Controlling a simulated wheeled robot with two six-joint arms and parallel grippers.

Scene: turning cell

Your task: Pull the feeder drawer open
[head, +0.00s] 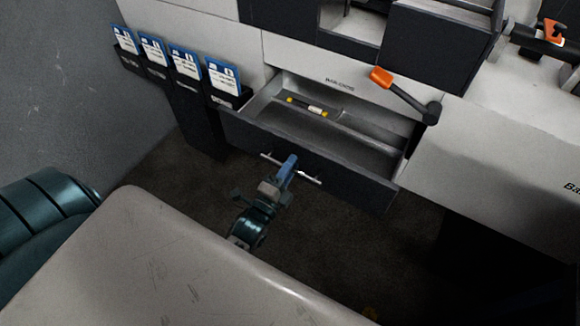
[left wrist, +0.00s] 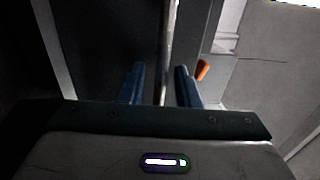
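The feeder drawer (head: 310,165) stands out from the pale machine front, open at the top, with its inside showing. A thin bright bar handle (head: 309,178) runs across its dark front. My left gripper (head: 290,164) is at the middle of this handle, its blue fingers pointing at the drawer front. In the left wrist view, the two fingers (left wrist: 160,85) are apart. A thin bright bar passes between them with a gap beside it, so the fingers look open around the handle. My right gripper is not in view.
A rod with yellow ends (head: 308,107) lies in the drawer. An orange-gripped lever (head: 405,95) sticks out above the drawer's right end. Several blue-and-white cards (head: 185,62) stand in dark holders at left. Dark floor is clear in front of the drawer.

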